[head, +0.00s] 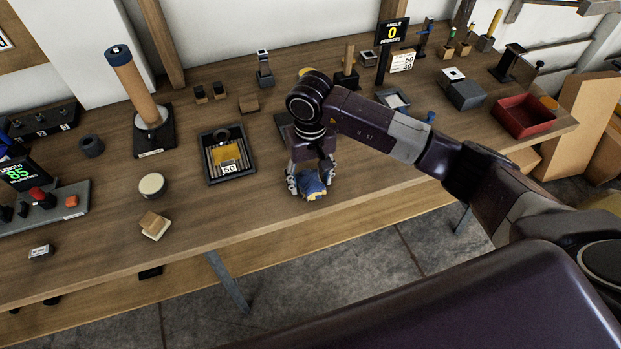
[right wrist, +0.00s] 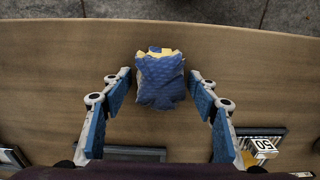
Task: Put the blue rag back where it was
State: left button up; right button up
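The blue rag (head: 312,184) is a crumpled blue bundle near the front edge of the long wooden workbench (head: 270,222). In the right wrist view, the blue rag (right wrist: 160,82) lies bunched up, with yellow showing at its far end. My right gripper (head: 308,188) points down over the rag. In the right wrist view, my right gripper (right wrist: 158,80) is open, with its blue finger pads on either side of the rag and a visible gap on each side. In the head view, its fingers partly hide the rag. I cannot make out my left gripper.
A slotted black tray (head: 229,174) with a yellow piece and a "50" tag sits left of my right gripper. A round tin (head: 152,185), small blocks (head: 154,225) and a tall roller stand (head: 155,142) are farther left. A red bin (head: 527,116) stands at right.

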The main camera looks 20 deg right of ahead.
aim_at(310, 179)
jog(key=shift+r+p, duration=0.2)
jog(key=shift+p, duration=0.1)
jog(key=shift+w+r+b, duration=0.1)
jog(key=shift+r+b, duration=0.2)
jog(key=shift+r, duration=0.05)
notch_tip(310, 179, up, 11)
jog(key=b, duration=0.2)
jog(key=shift+b, duration=0.3)
jog(key=shift+s, duration=0.2)
